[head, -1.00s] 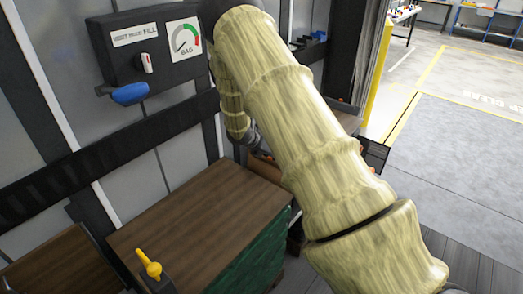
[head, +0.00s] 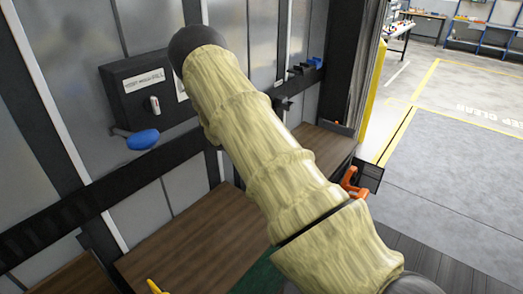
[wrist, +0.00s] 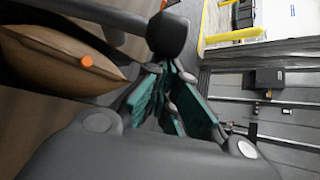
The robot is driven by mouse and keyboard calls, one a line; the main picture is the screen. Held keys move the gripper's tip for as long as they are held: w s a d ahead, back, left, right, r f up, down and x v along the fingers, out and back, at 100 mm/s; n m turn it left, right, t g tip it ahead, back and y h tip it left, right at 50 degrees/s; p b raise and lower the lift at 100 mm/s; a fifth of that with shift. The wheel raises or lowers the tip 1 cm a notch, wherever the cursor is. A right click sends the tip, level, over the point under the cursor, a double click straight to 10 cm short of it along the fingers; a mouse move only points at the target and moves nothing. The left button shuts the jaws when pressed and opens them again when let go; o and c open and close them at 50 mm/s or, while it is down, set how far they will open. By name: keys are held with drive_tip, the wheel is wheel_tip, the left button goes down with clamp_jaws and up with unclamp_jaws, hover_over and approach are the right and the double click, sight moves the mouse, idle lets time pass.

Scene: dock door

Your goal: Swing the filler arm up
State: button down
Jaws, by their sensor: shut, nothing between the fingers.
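The fill panel (head: 150,92) is a dark box on the wall with a label and a white switch. A blue-ended arm (head: 143,139) sticks out to the left below it; I take it for the filler arm, and it points sideways and slightly down. My own arm covers most of the gauge. My gripper (wrist: 165,72) shows in the wrist view, with teal pads drawn together and nothing between them. It is hidden behind my arm in the head view. The blue end is not seen in the wrist view, so I cannot tell its distance from the gripper.
A brown bag (wrist: 50,62) with an orange knob (wrist: 86,60) is close beside my gripper. Wooden-topped crates (head: 185,240) stand below the panel. An orange handle (head: 352,183) shows right of my arm. Grey floor (head: 450,160) is open at right.

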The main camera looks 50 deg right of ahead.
drive_tip(key=shift+w+r+p, duration=0.3)
drive_tip(key=shift+w+r, duration=0.4)
drive_tip(key=shift+r, duration=0.3)
